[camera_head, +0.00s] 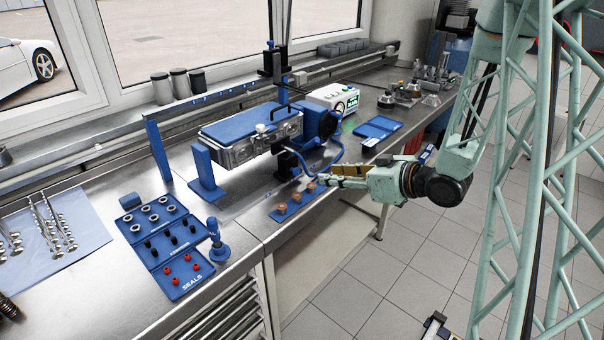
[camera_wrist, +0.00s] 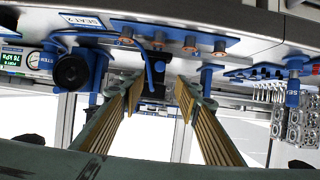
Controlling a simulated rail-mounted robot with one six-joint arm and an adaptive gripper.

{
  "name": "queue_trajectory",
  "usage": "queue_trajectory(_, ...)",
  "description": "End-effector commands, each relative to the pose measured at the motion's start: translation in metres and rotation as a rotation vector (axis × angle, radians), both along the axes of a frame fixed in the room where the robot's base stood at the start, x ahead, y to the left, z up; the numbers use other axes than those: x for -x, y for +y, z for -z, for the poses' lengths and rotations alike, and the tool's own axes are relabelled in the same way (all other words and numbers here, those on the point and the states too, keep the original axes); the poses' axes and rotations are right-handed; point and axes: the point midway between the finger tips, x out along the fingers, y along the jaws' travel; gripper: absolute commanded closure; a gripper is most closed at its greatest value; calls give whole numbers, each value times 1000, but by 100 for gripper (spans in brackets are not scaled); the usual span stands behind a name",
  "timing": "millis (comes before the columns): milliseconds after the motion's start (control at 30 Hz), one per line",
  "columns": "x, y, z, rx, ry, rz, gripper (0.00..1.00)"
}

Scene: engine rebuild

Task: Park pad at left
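My gripper (camera_head: 328,181) reaches in from the right at the front edge of the bench, in front of the engine head. In the wrist view my gripper (camera_wrist: 159,84) has its two ribbed, brass-coloured fingers well apart. No held object shows between them. A dark block (camera_head: 288,163) with a blue hose (camera_head: 338,152) beside it is just beyond the fingertips, near the front of the head. The hose also shows between the fingers in the wrist view (camera_wrist: 148,68). I cannot tell which part is the pad; its face is not clear.
The cylinder head (camera_head: 262,147) sits in a blue fixture. A blue strip with copper-coloured pieces (camera_head: 296,199) lies at the front edge. A seals tray (camera_head: 160,233) and a blue upright tool (camera_head: 217,245) stand left. A gauge box (camera_head: 334,97) stands behind. Open floor lies right.

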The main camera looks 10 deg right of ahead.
Motion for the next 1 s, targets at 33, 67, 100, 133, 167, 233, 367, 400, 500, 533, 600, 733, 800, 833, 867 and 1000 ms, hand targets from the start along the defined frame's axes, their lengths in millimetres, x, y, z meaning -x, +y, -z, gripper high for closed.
queue_trajectory(33,0,0,0,0,0,0,70)
queue_trajectory(67,0,0,0,0,0,0,70)
queue_trajectory(100,0,0,0,0,0,0,70)
queue_trajectory(133,0,0,0,0,0,0,70)
queue_trajectory(167,0,0,0,1,1,0,70)
queue_trajectory(233,0,0,0,1,0,0,70)
queue_trajectory(367,-2,2,1,1,0,0,70)
queue_trajectory(400,-3,2,2,1,0,0,70)
queue_trajectory(500,-6,4,4,1,1,-1,70)
queue_trajectory(533,-8,5,5,1,1,-1,70)
queue_trajectory(600,-11,8,7,2,1,-1,70)
queue_trajectory(733,-20,14,11,2,0,-2,70)
queue_trajectory(800,-25,17,13,2,0,-2,70)
queue_trajectory(833,-28,18,14,2,0,-2,70)
queue_trajectory(867,-30,20,16,2,0,-2,70)
queue_trajectory(1000,-40,27,22,2,1,-2,70)
